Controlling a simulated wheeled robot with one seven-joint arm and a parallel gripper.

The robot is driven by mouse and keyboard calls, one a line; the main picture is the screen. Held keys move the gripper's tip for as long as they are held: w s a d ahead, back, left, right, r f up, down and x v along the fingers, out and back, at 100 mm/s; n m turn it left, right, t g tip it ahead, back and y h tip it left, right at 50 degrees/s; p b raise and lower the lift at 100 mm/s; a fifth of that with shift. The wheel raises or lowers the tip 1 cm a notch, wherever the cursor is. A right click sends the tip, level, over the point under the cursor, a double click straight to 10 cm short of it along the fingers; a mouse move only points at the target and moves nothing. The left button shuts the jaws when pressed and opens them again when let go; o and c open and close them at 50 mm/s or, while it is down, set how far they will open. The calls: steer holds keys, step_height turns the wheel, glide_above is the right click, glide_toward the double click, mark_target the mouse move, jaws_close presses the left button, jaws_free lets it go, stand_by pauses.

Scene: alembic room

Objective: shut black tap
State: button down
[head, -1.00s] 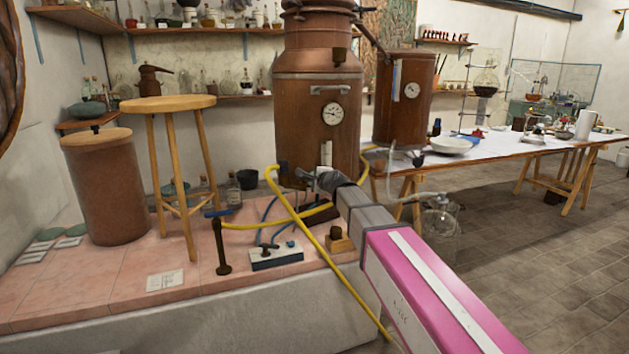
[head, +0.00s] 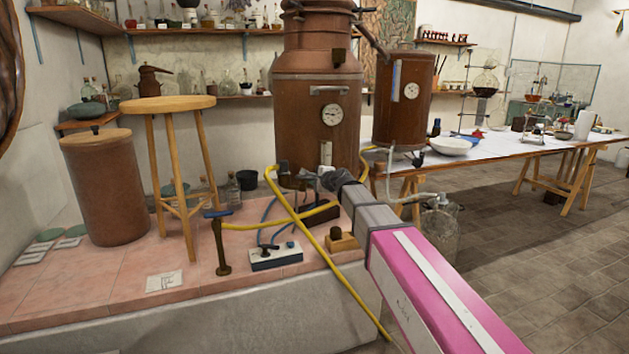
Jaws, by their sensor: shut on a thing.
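The large copper still (head: 318,125) stands on the pink tiled platform, with a round dial on its front. A small dark tap fitting (head: 283,168) is low on its front, where a yellow hose (head: 310,214) begins. My gripper (head: 308,178) is beside this fitting at the foot of the still, shut on a small part that appears to be the black tap. The fingertips are small in the picture, and my wrist partly hides the contact. I cannot tell how far the tap is turned.
A blue-handled tap (head: 220,213) on a post and a power strip (head: 275,256) are on the platform, left of my arm. A wooden stool (head: 168,104) stands further left. The white-topped table (head: 490,151) is behind on the right.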

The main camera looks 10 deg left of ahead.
steer(key=c, duration=1.1)
jaws_free()
steer(key=shift+o, duration=0.2)
steer(key=v, duration=1.1)
steer(key=shift+w+f, duration=0.1)
steer(key=shift+f, duration=0.05)
steer(key=s+d+f+n+g+h, duration=0.3)
steer(key=s+d+f+n, duration=0.1)
steer(key=d+f, duration=0.6)
steer(key=s+d+f+n+g+h, duration=0.3)
steer(key=d+f, duration=0.4)
steer(key=f, duration=0.6)
steer(key=s+d+f+n+g+h, duration=0.4)
steer(key=s+d+f, duration=0.7)
steer(key=s+d, duration=0.3)
steer(key=shift+d+f+n+g, duration=0.2)
steer(key=shift+d+n+g, duration=0.2)
steer(key=shift+d+n, duration=0.3)
